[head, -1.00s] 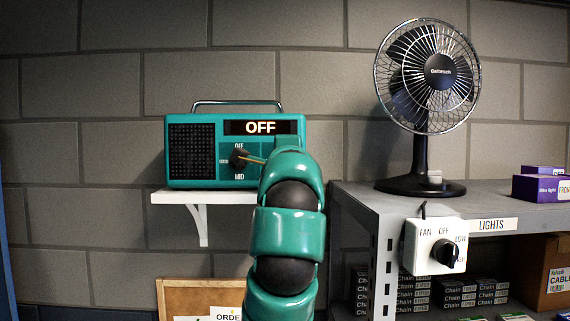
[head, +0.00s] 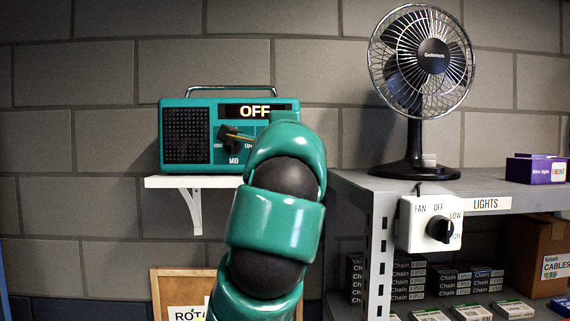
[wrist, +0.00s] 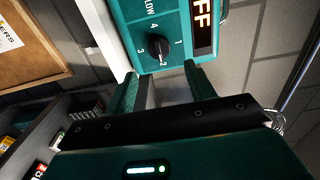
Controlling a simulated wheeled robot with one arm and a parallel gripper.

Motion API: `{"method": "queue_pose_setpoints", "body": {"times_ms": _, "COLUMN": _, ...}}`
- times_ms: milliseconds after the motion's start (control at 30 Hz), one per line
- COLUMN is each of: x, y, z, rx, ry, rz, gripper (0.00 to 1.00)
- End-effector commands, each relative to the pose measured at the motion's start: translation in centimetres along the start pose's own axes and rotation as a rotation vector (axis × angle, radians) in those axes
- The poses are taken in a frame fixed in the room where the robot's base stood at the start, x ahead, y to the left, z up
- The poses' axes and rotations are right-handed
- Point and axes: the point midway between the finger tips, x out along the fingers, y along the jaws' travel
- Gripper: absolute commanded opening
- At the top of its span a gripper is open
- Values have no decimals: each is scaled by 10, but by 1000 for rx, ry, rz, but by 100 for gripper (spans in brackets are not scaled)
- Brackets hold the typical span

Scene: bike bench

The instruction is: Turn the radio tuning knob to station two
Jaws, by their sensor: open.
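The teal radio (head: 188,136) stands on a small white wall shelf, and its display (head: 253,111) reads OFF. The dark volume knob on its front (head: 229,134) has MID below it. In the wrist view, the black tuning knob (wrist: 157,46) sits among the numbers 1 to 4. Its pale mark seems to face the 2, but this is small and hard to be sure of. My gripper (wrist: 160,71) is open, with its two teal fingers just short of the tuning knob and nothing between them. In the head view, my arm hides the tuning knob and most of the gripper.
The white shelf (head: 160,182) is under the radio. A grey metal rack (head: 350,187) at right holds a black desk fan (head: 432,55) and a purple box (head: 535,169). A white fan switch box (head: 417,236) hangs on its front. A corkboard (head: 168,288) is below the radio.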

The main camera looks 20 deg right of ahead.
Motion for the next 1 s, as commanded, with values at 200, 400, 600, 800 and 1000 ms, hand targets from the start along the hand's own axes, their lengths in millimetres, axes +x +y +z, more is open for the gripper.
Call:
{"method": "queue_pose_setpoints", "body": {"times_ms": 200, "x": -43, "y": 4, "z": 2, "rx": 2, "ry": -5, "rz": -1, "gripper": 54}}
{"method": "queue_pose_setpoints", "body": {"times_ms": 400, "x": -77, "y": 3, "z": 1, "rx": 3, "ry": -5, "rz": -1, "gripper": 54}}
{"method": "queue_pose_setpoints", "body": {"times_ms": 600, "x": -99, "y": 0, "z": 1, "rx": 0, "ry": -2, "rz": 1, "gripper": 54}}
{"method": "queue_pose_setpoints", "body": {"times_ms": 800, "x": -106, "y": 0, "z": 0, "rx": -1, "ry": 0, "rz": 3, "gripper": 54}}
{"method": "queue_pose_setpoints", "body": {"times_ms": 1000, "x": -106, "y": 0, "z": -1, "rx": -1, "ry": 1, "rz": 3, "gripper": 54}}
